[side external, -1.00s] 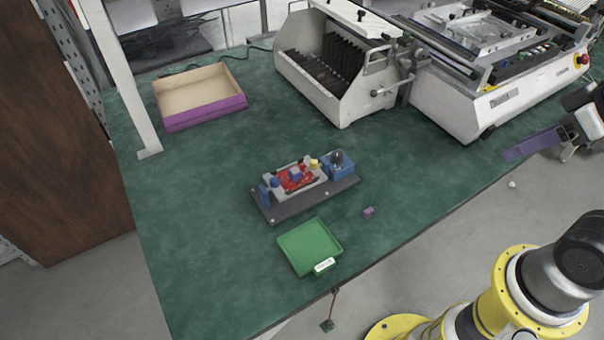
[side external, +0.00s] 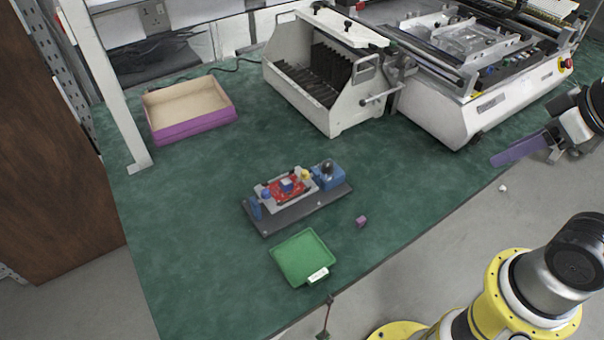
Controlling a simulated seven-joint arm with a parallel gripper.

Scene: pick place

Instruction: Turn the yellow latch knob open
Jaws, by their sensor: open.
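The yellow latch knob (side external: 305,174) is a small spot on the fixture, at the right end of a red part in a pale grey holder. The fixture stands on a dark grey base plate (side external: 300,213) in the middle of the green table. The knob's turn angle is too small to tell. My gripper (side external: 517,149), with long purple fingers, is at the right edge of the picture, well apart from the knob and beyond the table's front edge. It is open, and nothing shows between its fingers.
A blue block with a dark knob (side external: 328,173) stands right of the yellow knob. A small purple cube (side external: 361,221) and a green tray (side external: 304,258) lie in front. A purple-sided box (side external: 193,122) and white machines (side external: 330,110) stand behind. The table between is clear.

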